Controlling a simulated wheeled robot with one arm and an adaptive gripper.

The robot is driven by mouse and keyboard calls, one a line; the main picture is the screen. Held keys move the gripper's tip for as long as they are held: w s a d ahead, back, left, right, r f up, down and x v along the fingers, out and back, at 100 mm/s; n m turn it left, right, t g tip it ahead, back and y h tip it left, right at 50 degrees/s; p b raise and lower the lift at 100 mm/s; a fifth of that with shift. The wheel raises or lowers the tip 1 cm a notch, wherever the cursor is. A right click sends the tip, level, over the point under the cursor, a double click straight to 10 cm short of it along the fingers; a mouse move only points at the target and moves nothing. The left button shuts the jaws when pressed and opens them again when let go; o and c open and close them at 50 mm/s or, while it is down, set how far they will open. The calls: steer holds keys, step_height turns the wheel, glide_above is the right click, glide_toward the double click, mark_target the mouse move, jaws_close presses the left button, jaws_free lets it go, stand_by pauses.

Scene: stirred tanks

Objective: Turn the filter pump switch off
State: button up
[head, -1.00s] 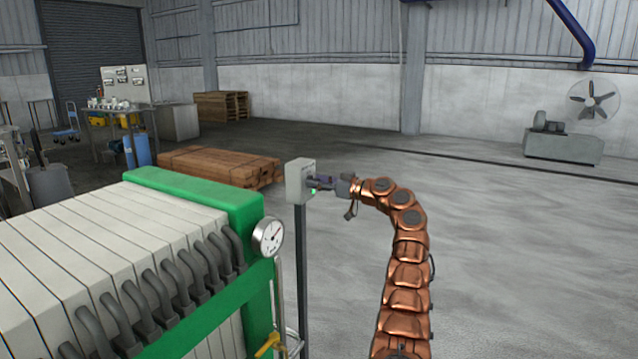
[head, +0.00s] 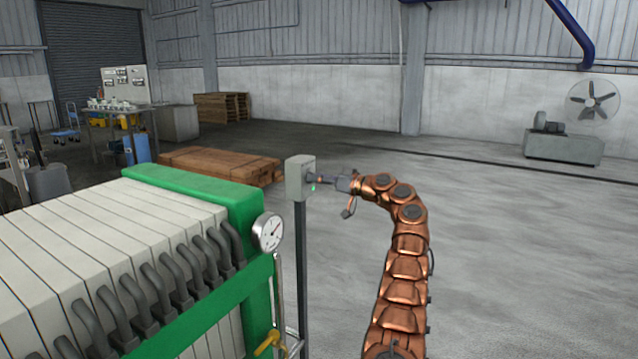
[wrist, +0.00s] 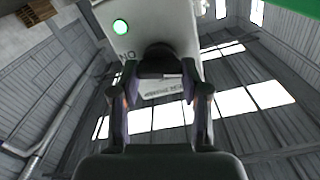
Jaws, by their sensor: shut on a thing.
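The filter pump switch box (head: 299,178) is a light grey box on a dark post just right of the green-framed filter press. It fills the upper middle of the wrist view (wrist: 143,20), turned upside down, with a lit green lamp (wrist: 120,27) and "ON" lettering. The dark switch knob (wrist: 160,60) sticks out from its face. My gripper (wrist: 160,82) is shut on the knob, with one finger on each side of it. In the head view my gripper (head: 318,180) reaches the box's right face. The knob's exact angle is hard to read.
The filter press (head: 130,240) with its hoses and a pressure gauge (head: 269,232) stands close on the left. A yellow valve handle (head: 269,343) is low by the post. Stacked timber (head: 220,163) lies behind. The floor to the right is clear.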

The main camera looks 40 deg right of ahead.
steer(key=m+p, duration=0.5)
steer(key=m, duration=0.2)
steer(key=m+p, duration=0.5)
steer(key=m, duration=0.2)
steer(key=shift+d+f+m, duration=0.15)
steer(key=shift+f+m, duration=0.05)
steer(key=shift+m, duration=0.2)
steer(key=shift+p, duration=0.35)
steer(key=o, duration=1.1)
steer(key=shift+o, duration=0.2)
steer(key=v, duration=1.2)
